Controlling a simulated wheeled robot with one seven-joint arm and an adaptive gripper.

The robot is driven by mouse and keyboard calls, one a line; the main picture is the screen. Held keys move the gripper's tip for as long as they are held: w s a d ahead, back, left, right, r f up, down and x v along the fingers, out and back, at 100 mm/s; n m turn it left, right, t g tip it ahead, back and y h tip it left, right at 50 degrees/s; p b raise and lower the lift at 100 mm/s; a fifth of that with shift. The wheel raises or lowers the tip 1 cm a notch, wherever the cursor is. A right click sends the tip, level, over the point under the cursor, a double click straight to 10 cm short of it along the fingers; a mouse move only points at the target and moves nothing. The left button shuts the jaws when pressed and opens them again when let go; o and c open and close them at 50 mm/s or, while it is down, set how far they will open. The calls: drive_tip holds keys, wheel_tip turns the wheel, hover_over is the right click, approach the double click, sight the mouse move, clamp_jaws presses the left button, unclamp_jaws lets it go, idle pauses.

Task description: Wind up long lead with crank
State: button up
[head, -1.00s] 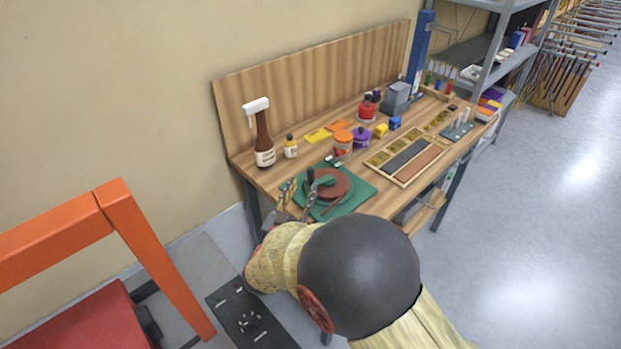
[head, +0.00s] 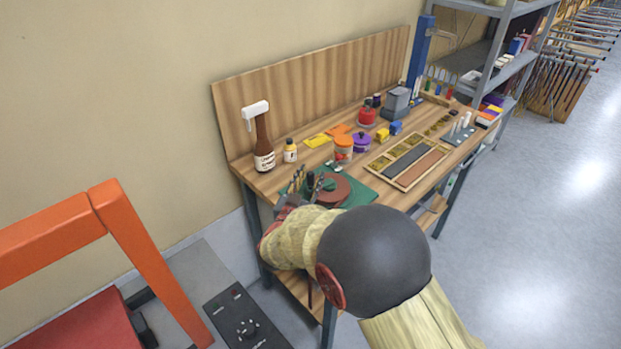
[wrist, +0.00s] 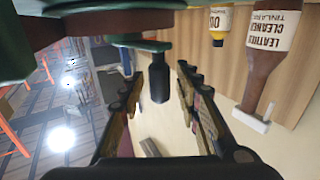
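The winder, a reddish-brown round drum (head: 337,192) with a green centre, sits on a green base (head: 362,193) at the near left end of the workbench. Its black crank handle (head: 311,180) stands upright; it also shows in the wrist view (wrist: 160,85), attached to a green crank arm (wrist: 143,46). My gripper (head: 298,186) is at the handle. In the wrist view my gripper (wrist: 159,76) is open, with one finger on each side of the handle and gaps visible on both sides. I cannot make out the lead's free end; my arm hides part of the base.
A brown spray bottle (head: 263,145) and a small yellow-labelled bottle (head: 290,151) stand behind the winder. An orange-and-white jar (head: 343,148) and a purple pot (head: 361,142) stand near it. A framed tray (head: 437,168) lies to the right. An orange frame (head: 150,260) stands at left.

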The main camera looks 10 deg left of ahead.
clamp_jaws()
idle(0.7)
